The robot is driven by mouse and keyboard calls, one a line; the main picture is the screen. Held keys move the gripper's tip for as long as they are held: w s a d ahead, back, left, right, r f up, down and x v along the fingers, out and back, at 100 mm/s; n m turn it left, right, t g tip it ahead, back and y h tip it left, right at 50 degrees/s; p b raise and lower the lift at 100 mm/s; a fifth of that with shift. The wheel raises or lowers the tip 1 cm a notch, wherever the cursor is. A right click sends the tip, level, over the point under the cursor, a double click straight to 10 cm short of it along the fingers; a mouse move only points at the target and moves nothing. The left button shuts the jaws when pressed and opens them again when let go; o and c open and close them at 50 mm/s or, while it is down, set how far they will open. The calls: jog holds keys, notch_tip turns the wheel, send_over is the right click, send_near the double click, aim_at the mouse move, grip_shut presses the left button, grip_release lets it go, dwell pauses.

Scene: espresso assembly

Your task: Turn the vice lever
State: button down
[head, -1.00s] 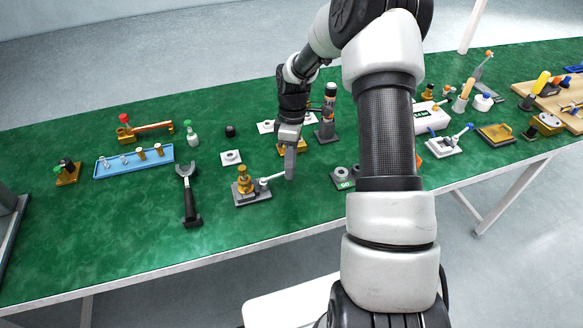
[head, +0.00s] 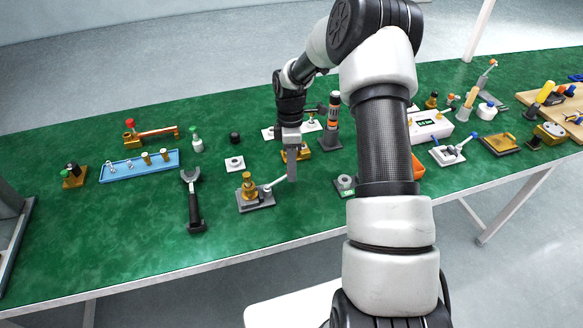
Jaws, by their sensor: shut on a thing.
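The vice (head: 262,201) has a dark grey base and stands near the front edge of the green table, left of my arm. A brass part (head: 248,184) sits upright on its left side. The light grey vice lever (head: 277,183) points right and slightly away from the table's front edge. My gripper (head: 292,175) points down at the lever's outer end and is shut on it. The fingers hide the lever's tip.
A black-handled wrench-like tool (head: 193,200) lies left of the vice. A white square plate (head: 234,163) lies behind it. A brass block (head: 303,154) is close behind my gripper, and a grey part (head: 345,184) is to its right.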

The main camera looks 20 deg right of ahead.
jog(key=c, duration=1.5)
grip_release()
jog(key=shift+c, duration=0.2)
jog(key=w+r+p, duration=0.1)
jog(key=w+r, duration=0.2)
jog(key=r, duration=1.4)
jog(key=shift+w+d+p, duration=0.15)
jog(key=shift+d+p, duration=0.2)
jog(key=shift+r, duration=0.1)
